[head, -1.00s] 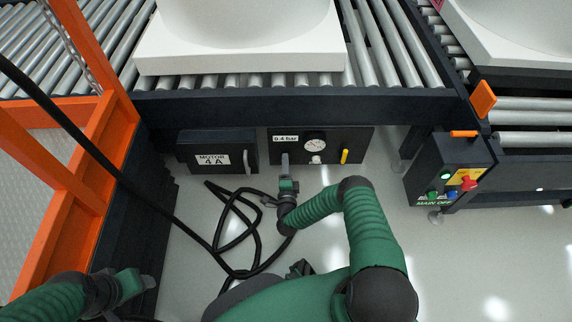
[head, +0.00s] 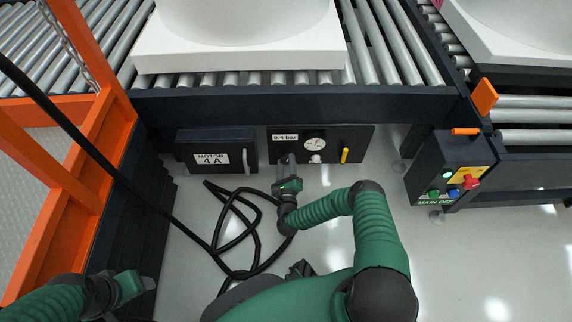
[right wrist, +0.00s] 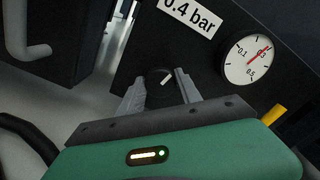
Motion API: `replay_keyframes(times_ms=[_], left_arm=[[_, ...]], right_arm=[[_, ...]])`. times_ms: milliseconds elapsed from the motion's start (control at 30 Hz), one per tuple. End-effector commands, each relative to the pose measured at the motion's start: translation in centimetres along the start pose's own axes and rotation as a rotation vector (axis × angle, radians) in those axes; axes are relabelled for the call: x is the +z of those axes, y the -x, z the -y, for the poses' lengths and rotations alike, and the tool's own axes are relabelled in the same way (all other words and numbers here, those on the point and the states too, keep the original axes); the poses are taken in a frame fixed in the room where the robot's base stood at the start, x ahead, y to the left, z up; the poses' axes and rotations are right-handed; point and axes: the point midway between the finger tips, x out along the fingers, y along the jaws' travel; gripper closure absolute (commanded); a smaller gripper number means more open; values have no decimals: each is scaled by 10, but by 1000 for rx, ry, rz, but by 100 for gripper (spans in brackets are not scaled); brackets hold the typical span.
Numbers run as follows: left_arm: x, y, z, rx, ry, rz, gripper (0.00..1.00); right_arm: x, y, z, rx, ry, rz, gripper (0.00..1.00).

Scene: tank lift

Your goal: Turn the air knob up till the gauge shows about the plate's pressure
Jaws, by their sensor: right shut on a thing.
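The air knob (right wrist: 160,77) is dark with a white mark and sits on the dark front panel. My right gripper (right wrist: 157,88) has one finger on each side of it and is shut on it. In the head view, the right gripper (head: 287,160) hides the knob. The plate (head: 285,138) reads "0.4 bar" and also shows in the right wrist view (right wrist: 189,14). My left gripper (head: 140,284) is at lower left, away from the panel.
A yellow lever (head: 344,155) and a small white fitting (head: 316,159) are right of the knob. The motor box (head: 215,155) stands left. Black cable (head: 235,240) lies on the floor. A roller conveyor (head: 300,105) runs above; a button box (head: 447,175) is at right.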

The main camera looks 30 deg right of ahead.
Motion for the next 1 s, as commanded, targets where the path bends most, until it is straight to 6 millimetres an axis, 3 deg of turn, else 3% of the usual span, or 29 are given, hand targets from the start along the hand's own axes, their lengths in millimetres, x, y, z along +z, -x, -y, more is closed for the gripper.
replay_keyframes(times_ms=[33, 600, 1000], left_arm=[[1, -4, 0, 0, 0, 0, 37], [6, -26, 0, 0, 0, 0, 37], [8, -34, 0, 0, 0, 0, 37]], right_arm=[[-7, 1, 0, -3, -39, -14, 100], [-8, 1, 0, -5, -550, -13, 100], [-7, 1, 0, -2, -742, -13, 100]])
